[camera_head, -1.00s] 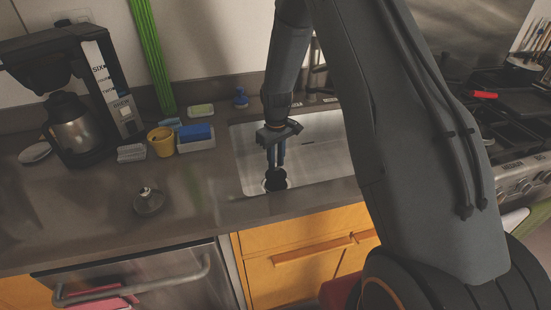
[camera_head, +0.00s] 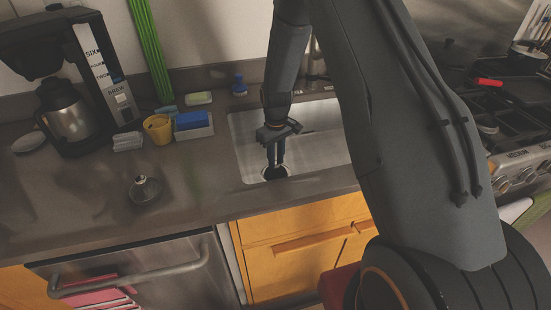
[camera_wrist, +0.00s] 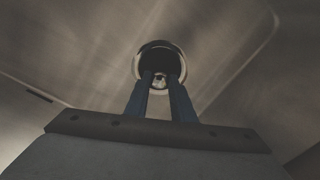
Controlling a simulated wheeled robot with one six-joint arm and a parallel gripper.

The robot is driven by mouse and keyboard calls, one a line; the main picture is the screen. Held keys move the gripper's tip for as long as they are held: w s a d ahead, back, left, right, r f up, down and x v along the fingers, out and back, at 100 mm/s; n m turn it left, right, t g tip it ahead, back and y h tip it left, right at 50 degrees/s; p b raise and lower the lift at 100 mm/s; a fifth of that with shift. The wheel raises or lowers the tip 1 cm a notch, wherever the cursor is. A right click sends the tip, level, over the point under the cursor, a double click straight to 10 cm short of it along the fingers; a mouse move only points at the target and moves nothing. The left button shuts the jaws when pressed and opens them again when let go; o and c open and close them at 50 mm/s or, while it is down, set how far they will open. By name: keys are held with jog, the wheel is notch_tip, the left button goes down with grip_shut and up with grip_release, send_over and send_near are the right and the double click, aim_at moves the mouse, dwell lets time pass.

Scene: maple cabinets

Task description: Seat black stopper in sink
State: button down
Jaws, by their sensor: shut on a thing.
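The black stopper (camera_head: 274,173) is low in the sink (camera_head: 240,160), at the drain in the basin floor. My gripper (camera_head: 277,163) points straight down into the basin, its two fingers shut on the stopper's top. In the wrist view, the fingertips (camera_wrist: 160,78) close around a small pale knob (camera_wrist: 160,83). The dark disc of the stopper (camera_wrist: 152,62) shows behind them, inside the bright round rim of the drain (camera_wrist: 160,43). The fingers hide the near part of the disc, so I cannot tell whether it sits flush.
A dark round disc with a silver knob (camera_head: 144,190) lies on the counter left of the sink. A yellow cup (camera_head: 158,129), a caddy with a blue sponge (camera_head: 193,124) and a coffee maker (camera_head: 75,85) stand farther back. The stove (camera_head: 515,120) is at the right.

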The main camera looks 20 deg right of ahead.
jog(key=c, duration=1.4)
grip_release()
jog(key=shift+c, duration=0.2)
notch_tip(320, 180, up, 6)
jog(key=shift+r+b, duration=0.1)
jog(key=shift+b, duration=0.8)
jog(key=shift+r, duration=0.75)
jog(key=s+r+m, duration=0.1)
jog(key=s+r, duration=0.2)
jog(key=s, duration=0.5)
jog(key=s+r+m, duration=0.2)
jog(key=s+r, duration=0.2)
jog(key=s, duration=0.4)
jog(key=s+r+m+t, duration=0.1)
jog(key=s+r, duration=0.2)
jog(key=s, duration=0.6)
jog(key=shift+a+r+m, duration=0.15)
jog(key=shift+r+m, duration=0.05)
jog(key=shift+m, duration=0.2)
